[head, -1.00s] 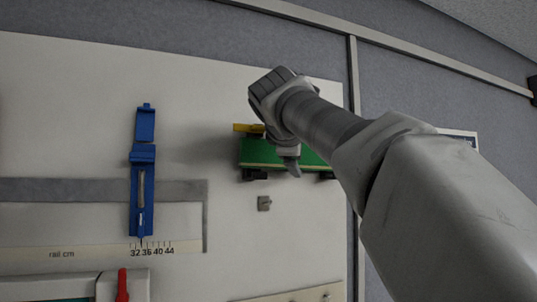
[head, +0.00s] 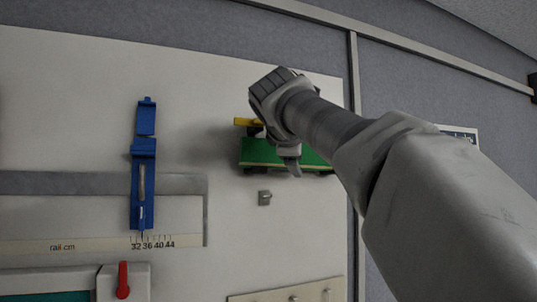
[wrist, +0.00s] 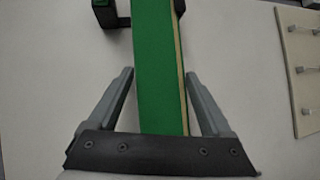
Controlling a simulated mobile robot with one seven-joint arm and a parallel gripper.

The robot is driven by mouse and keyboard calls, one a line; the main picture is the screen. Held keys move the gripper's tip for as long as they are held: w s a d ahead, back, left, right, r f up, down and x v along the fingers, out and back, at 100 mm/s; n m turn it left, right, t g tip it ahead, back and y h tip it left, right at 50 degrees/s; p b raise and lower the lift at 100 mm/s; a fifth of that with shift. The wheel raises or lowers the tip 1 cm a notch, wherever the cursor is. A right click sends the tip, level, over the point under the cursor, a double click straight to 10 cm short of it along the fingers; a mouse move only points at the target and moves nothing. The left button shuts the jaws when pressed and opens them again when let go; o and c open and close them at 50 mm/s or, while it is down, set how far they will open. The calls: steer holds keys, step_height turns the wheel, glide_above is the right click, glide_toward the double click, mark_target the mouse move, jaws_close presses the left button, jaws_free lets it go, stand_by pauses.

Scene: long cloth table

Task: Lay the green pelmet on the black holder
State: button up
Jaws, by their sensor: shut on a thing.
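The green pelmet (head: 262,153) is a long green bar with a pale strip along one edge. My gripper (wrist: 160,75) is shut on it, with one finger on each side in the wrist view, where the pelmet (wrist: 157,60) runs up out of the frame. In the head view my arm hides the middle of the pelmet. The black holder (head: 249,172) shows as dark brackets just under the pelmet's lower edge. In the wrist view a black bracket (wrist: 103,15) stands beside the pelmet's far end. I cannot tell whether the pelmet touches the holder.
A yellow piece (head: 247,122) sits just above the pelmet. A small grey catch (head: 264,198) lies below it. A blue slider (head: 142,185) stands left by a scale. A red lever (head: 123,280) and a pale hook board (head: 290,292) are lower down.

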steer(key=o, duration=1.2)
steer(key=shift+f, duration=0.15)
steer(key=shift+o, duration=0.2)
steer(key=b+v, duration=0.2)
steer(key=v, duration=1.5)
steer(key=s+d+f+m+g+y+b, duration=0.1)
steer(key=s+d+f+m+g, duration=0.1)
steer(key=f, duration=1.6)
steer(key=s+d+f+m+g+y+b, duration=0.2)
steer(key=s+f+m+g, duration=0.2)
steer(key=f, duration=1.4)
steer(key=s+d+f+m+g+y+b, duration=0.1)
steer(key=s+f+m, duration=0.6)
steer(key=f, duration=1.1)
steer(key=shift+s+d+f+m+g+y, duration=0.15)
steer(key=shift+s+d+m+g+y, duration=0.15)
steer(key=shift+s+d+g, duration=0.55)
steer(key=shift+w+d, duration=0.1)
steer(key=shift+d, duration=0.05)
